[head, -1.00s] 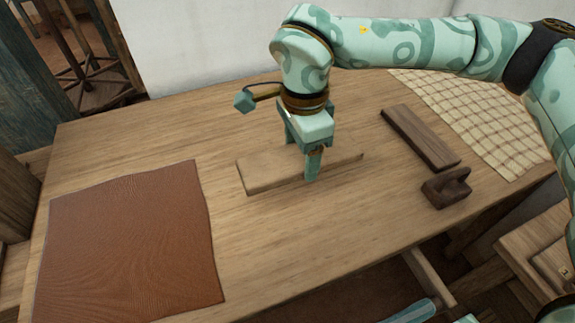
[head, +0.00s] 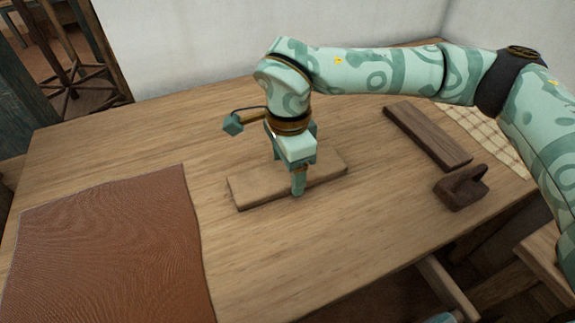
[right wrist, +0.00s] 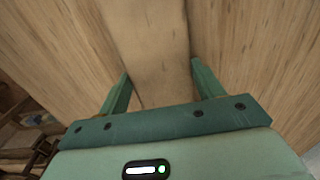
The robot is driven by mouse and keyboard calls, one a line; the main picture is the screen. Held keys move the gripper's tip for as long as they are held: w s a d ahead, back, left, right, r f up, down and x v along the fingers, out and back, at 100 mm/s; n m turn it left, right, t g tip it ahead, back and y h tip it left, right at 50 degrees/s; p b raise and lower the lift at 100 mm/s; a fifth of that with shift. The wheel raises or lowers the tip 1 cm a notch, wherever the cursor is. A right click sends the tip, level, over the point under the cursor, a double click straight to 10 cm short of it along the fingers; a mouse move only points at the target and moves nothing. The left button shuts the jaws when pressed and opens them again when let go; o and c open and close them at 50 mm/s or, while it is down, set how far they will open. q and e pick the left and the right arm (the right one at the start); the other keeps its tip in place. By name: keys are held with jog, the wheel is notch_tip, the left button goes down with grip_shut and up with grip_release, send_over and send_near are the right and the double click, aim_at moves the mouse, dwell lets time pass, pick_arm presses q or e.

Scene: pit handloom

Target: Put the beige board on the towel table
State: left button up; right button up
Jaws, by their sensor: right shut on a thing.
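The beige board (head: 325,172) is a flat, long plank at the middle of the wooden table (head: 330,250). My right gripper (head: 291,175) is over it from above, with its fingers shut on the board's two long sides. The board is level, at or just above the tabletop; I cannot tell if it touches. In the right wrist view the board (right wrist: 150,45) runs between the two fingers (right wrist: 160,85). The gripper hides the board's middle in the head view. My left gripper is not in view.
A rust-brown cloth (head: 110,245) lies on the table's left. A dark plank (head: 428,135) and a dark wooden block with a handle (head: 461,187) lie on the right. A checked cream cloth (head: 485,135) is at the right end. The front middle is clear.

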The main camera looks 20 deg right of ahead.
jog(key=shift+f, duration=0.1)
jog(key=o, duration=1.1)
pick_arm(q)
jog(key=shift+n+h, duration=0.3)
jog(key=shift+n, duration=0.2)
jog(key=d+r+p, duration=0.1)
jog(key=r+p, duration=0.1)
jog(key=p, duration=0.1)
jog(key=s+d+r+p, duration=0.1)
jog(key=p, duration=0.1)
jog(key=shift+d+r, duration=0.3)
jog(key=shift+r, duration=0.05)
pick_arm(e)
notch_tip(320, 180, up, 12)
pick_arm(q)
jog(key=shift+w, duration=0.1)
